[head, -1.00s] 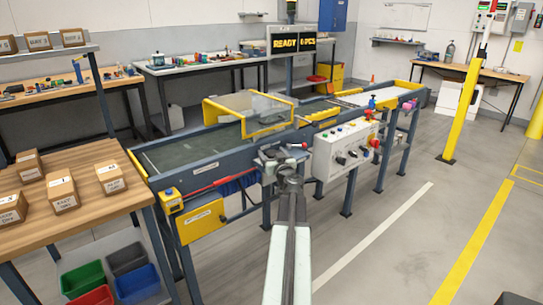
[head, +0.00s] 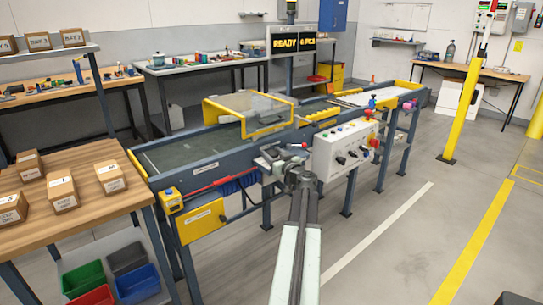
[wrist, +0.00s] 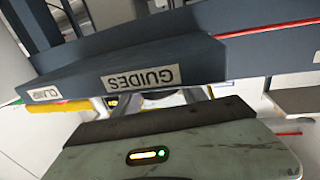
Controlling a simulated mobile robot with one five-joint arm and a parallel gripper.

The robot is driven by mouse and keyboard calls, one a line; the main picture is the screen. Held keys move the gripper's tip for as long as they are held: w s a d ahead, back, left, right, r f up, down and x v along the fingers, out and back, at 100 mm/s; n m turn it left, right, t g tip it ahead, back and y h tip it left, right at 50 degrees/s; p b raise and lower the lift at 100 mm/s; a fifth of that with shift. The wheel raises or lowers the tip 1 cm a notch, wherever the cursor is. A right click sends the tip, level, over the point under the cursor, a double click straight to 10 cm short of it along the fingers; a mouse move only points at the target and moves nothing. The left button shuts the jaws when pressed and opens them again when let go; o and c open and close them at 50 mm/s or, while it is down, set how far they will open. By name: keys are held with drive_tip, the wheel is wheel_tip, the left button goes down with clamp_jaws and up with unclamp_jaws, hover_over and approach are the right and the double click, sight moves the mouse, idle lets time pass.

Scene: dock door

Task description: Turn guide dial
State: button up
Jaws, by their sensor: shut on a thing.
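The dark blue-grey guide housing (wrist: 190,65) fills the upper part of the wrist view, with an upside-down "GUIDES" label. Just below the label, a greyish part of the guide dial (wrist: 163,101) shows. Most of the dial is hidden behind my gripper's body, so its pointer and setting cannot be read. My gripper (wrist: 172,95) has its fingers on either side of the dial and is shut on it. In the head view my arm reaches to the conveyor's near side, left of the control panel, and its wrist covers the dial.
The white control panel (head: 343,147) with knobs and buttons stands close on the right. A red rod (head: 208,187) runs along the conveyor (head: 190,147) on the left. A wooden table (head: 92,188) with boxes is at the left. Open floor lies to the right, past a yellow post (head: 461,110).

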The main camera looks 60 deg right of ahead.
drive_tip(key=n+y, duration=0.2)
drive_tip(key=y, duration=0.1)
drive_tip(key=n+t+y, duration=0.1)
drive_tip(key=n+y, duration=0.1)
drive_tip(key=y, duration=0.1)
drive_tip(key=n+t+y, duration=0.1)
drive_tip(key=n+y, duration=0.1)
drive_tip(key=y, duration=0.1)
drive_tip(key=shift+w+d+y, duration=0.2)
drive_tip(key=shift+d+y, duration=0.05)
drive_tip(key=shift+y, duration=0.15)
drive_tip(key=n+g+y, duration=0.1)
drive_tip(key=n+y, duration=0.1)
drive_tip(key=y, duration=0.1)
drive_tip(key=n+g+y, duration=0.1)
drive_tip(key=n+y, duration=0.2)
drive_tip(key=y, duration=0.1)
drive_tip(key=shift+a, duration=0.15)
drive_tip(key=shift+r+n+y, duration=0.1)
drive_tip(key=shift+n+y, duration=0.3)
drive_tip(key=shift+y, duration=0.1)
drive_tip(key=shift+a, duration=0.1)
drive_tip(key=o, duration=1.4)
drive_tip(key=shift+c, duration=0.2)
drive_tip(key=shift+s, duration=0.1)
drive_tip(key=v, duration=0.7)
drive_tip(key=shift+s, duration=0.35)
